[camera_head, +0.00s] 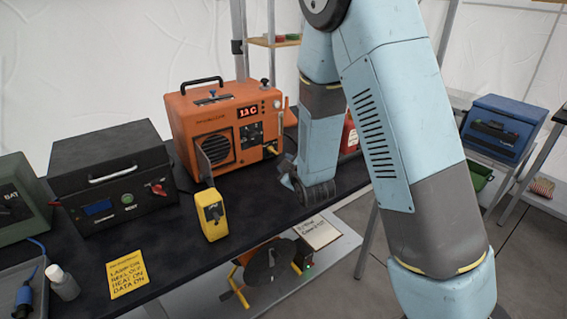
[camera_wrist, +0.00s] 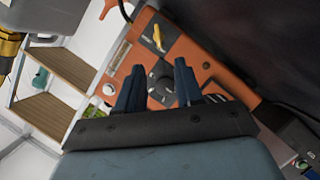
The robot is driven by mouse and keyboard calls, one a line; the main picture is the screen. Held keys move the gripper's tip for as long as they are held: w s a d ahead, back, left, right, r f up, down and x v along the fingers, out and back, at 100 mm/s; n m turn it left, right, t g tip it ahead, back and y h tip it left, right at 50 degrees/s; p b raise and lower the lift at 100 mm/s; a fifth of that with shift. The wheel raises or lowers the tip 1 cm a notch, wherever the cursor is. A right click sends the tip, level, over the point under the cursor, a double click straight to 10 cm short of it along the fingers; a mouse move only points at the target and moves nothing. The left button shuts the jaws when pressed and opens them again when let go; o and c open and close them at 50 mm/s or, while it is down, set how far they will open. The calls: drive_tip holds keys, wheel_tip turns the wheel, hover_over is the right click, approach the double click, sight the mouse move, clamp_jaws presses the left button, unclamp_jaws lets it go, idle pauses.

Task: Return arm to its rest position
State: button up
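My arm (camera_head: 375,115) is light blue and grey. It reaches in from the right and bends down over the black bench. My gripper (camera_wrist: 159,68) is at its end, low over the bench just right of the orange heater (camera_head: 212,125). In the wrist view two dark fingers stand apart with nothing held between them. Beyond them is an orange panel (camera_wrist: 185,48) with a round black knob and a yellow lever. I cannot tell whether the fingers touch the panel. In the head view my gripper (camera_head: 287,178) is small and its fingers are partly hidden.
A yellow switch box (camera_head: 213,214), a black unit (camera_head: 112,178), a green battery box (camera_head: 20,205) and a white bottle (camera_head: 62,284) stand on the bench (camera_head: 165,245). A red container (camera_head: 349,135) is close behind my arm. A blue box (camera_head: 503,130) stands at right.

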idle(0.3)
drive_tip(key=s+d+r+m+g+h, duration=0.1)
drive_tip(key=s+d+r+m+g, duration=0.1)
drive_tip(key=s+d+r+m, duration=0.35)
drive_tip(key=s+d+r+m+g+h, duration=0.2)
drive_tip(key=s+d+r, duration=0.1)
drive_tip(key=d+r, duration=0.55)
drive_tip(key=s+d+r+m+g, duration=0.1)
drive_tip(key=s+d+r+m, duration=0.1)
drive_tip(key=s, duration=0.6)
drive_tip(key=s+d+r+m+g+h, duration=0.1)
drive_tip(key=s+d+r+g, duration=0.1)
drive_tip(key=s+r, duration=0.2)
drive_tip(key=s+d+r+m+g, duration=0.1)
drive_tip(key=s+d+r+m, duration=0.1)
drive_tip(key=s, duration=0.9)
drive_tip(key=shift+s+d+r+m+h, duration=0.3)
drive_tip(key=shift+s+d+r+m, duration=0.05)
drive_tip(key=shift+r, duration=0.55)
